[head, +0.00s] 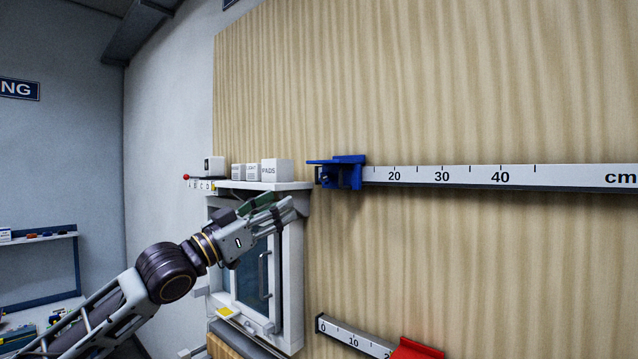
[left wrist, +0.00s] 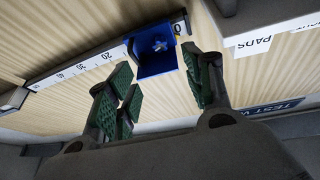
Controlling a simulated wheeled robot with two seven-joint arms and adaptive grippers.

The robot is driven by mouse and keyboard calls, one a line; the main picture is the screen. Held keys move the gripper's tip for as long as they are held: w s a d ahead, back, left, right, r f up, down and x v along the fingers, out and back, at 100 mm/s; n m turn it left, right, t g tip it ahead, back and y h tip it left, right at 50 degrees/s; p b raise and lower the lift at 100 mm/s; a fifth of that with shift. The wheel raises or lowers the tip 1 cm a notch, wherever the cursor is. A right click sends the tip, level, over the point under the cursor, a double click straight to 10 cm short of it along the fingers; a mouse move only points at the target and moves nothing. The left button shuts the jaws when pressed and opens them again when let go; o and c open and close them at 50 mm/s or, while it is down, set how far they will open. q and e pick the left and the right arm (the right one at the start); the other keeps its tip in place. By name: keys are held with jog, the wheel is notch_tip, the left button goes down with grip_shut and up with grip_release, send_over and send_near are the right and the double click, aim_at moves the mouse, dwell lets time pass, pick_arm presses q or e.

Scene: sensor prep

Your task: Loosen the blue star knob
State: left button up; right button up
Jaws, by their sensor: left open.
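A blue slider (head: 347,172) sits at the left end of the upper white rail (head: 460,177), left of the 20 mark. In the left wrist view the blue slider (left wrist: 150,62) faces me, and a small star knob (left wrist: 160,44) shows inside its bracket. In the head view the knob is too small and dark to make out clearly. My left gripper (head: 276,208) is open, below and left of the slider, apart from it. In the left wrist view its green-padded fingers (left wrist: 160,76) stand on either side below the slider, with nothing between them.
A white cabinet (head: 294,275) with a glass door is behind my left gripper. Small white boxes, one marked PADS (head: 276,170), stand on its top shelf (head: 300,187). A lower rail (head: 350,338) carries a red slider (head: 417,349).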

pick_arm(q)
jog(key=shift+w+r, duration=0.1)
jog(key=p, duration=0.4)
send_near(323, 180)
jog(key=x, duration=0.6)
jog(key=shift+w+d+r, duration=0.2)
jog(key=shift+w+r, duration=0.1)
jog(key=shift+p+x, duration=0.45)
jog(key=shift+x, duration=0.45)
jog(key=shift+f, duration=0.1)
jog(key=shift+c, duration=0.4)
jog(key=c, duration=0.9)
